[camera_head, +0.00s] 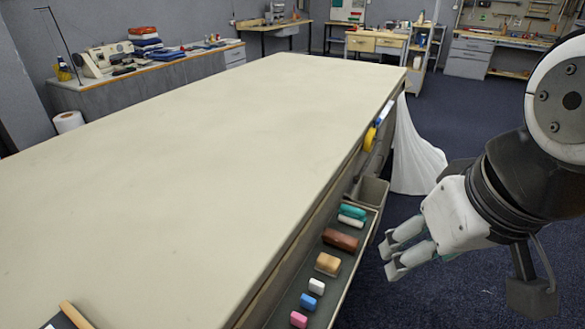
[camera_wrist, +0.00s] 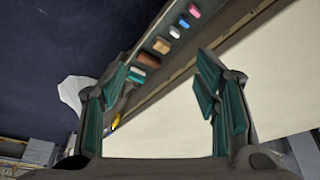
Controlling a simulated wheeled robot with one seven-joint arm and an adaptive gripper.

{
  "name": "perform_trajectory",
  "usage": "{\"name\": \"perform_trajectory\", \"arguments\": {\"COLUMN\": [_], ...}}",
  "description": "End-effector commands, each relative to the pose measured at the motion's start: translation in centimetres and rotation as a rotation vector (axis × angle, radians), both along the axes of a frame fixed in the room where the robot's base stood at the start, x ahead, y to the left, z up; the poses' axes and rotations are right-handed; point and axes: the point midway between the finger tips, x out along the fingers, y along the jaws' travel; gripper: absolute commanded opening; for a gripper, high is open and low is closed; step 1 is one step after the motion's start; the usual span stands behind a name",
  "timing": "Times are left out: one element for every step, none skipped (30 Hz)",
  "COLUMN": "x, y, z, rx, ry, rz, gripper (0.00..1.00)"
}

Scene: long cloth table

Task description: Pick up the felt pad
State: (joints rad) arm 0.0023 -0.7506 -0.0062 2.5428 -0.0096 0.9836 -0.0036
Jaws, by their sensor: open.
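Small blocks lie in a row in a narrow dark tray along the table's right side; I cannot tell for sure which is the felt pad. From far to near they are a teal piece (camera_head: 352,212), a white piece (camera_head: 351,221), a dark brown block (camera_head: 340,240), a tan block (camera_head: 328,264), and small white (camera_head: 316,286), blue (camera_head: 308,302) and pink (camera_head: 298,319) blocks. My gripper (camera_head: 390,259) is open and empty, to the right of the tray and apart from it. In the wrist view the row shows beyond the spread fingers, with the brown block (camera_wrist: 149,60) between them.
The long cloth table (camera_head: 200,150) has a wide bare top. The tray (camera_head: 331,292) has a raised rim. A grey bin (camera_head: 373,192) and a yellow roll (camera_head: 369,139) are farther along that side. White cloth (camera_head: 414,155) hangs at the far corner. Open floor lies right.

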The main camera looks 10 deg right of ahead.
Motion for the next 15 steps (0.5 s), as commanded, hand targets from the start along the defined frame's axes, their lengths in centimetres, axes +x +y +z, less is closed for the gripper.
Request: {"name": "perform_trajectory", "arguments": {"x": [0.0,0.0,0.0,0.0,0.0,0.0,0.1,0.3,0.7,1.1,1.6,2.5,3.3,4.2,5.5], "y": [0.0,0.0,0.0,0.0,0.0,0.0,0.0,0.0,-0.1,-0.1,-0.1,-0.2,-0.2,-0.3,-0.4], "z": [0.0,0.0,0.0,0.0,0.0,0.0,-0.1,-0.1,-0.3,-0.5,-0.6,-1.0,-1.4,-1.7,-2.4], "rx": [0.000,0.000,0.000,0.000,0.000,0.000,-0.002,-0.005,-0.011,-0.018,-0.026,-0.042,-0.054,-0.069,-0.087], "ry": [0.000,0.000,0.000,0.000,0.000,0.000,0.001,0.003,0.008,0.014,0.020,0.031,0.041,0.053,0.070], "rz": [0.000,0.000,0.000,0.000,0.000,0.000,0.002,0.005,0.012,0.019,0.028,0.047,0.063,0.083,0.111], "gripper": [0.56,0.56,0.56,0.56,0.58,0.60,0.60,0.60,0.60,0.60,0.60,0.60,0.60,0.60,0.60]}}
